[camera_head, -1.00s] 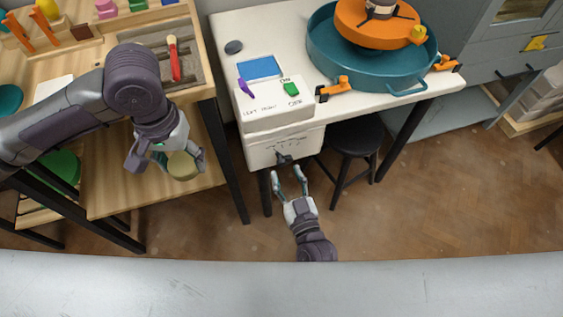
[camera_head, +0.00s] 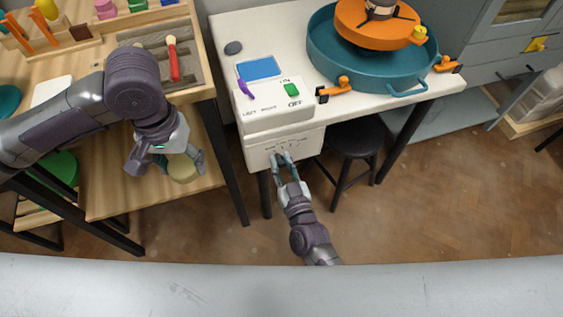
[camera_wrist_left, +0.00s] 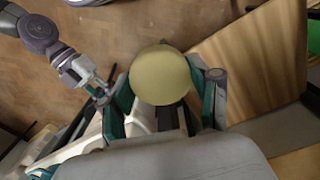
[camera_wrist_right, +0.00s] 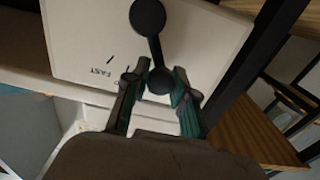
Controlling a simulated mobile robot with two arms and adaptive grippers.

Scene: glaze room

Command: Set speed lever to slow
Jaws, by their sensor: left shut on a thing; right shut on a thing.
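The speed lever (camera_wrist_right: 153,45) is a dark arm with round ends on the white front of the control box (camera_wrist_right: 85,25). The word FAST is printed to the left of its lower knob in the right wrist view; other lettering is partly hidden by the fingers. My right gripper (camera_wrist_right: 160,88) is shut on the lever's knob; in the head view it (camera_head: 282,158) meets the box front (camera_head: 258,158) from below. My left gripper (camera_wrist_left: 165,90) is shut on a pale yellow-green round thing (camera_wrist_left: 160,72), held left of the box (camera_head: 183,170).
The box top carries a blue screen (camera_head: 258,68), a purple switch (camera_head: 244,89) and a green switch (camera_head: 291,90). A teal basin (camera_head: 330,65) with an orange wheel stands on the table. A black stool (camera_head: 352,140) is right of the box. A wooden bench (camera_head: 205,70) is at left.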

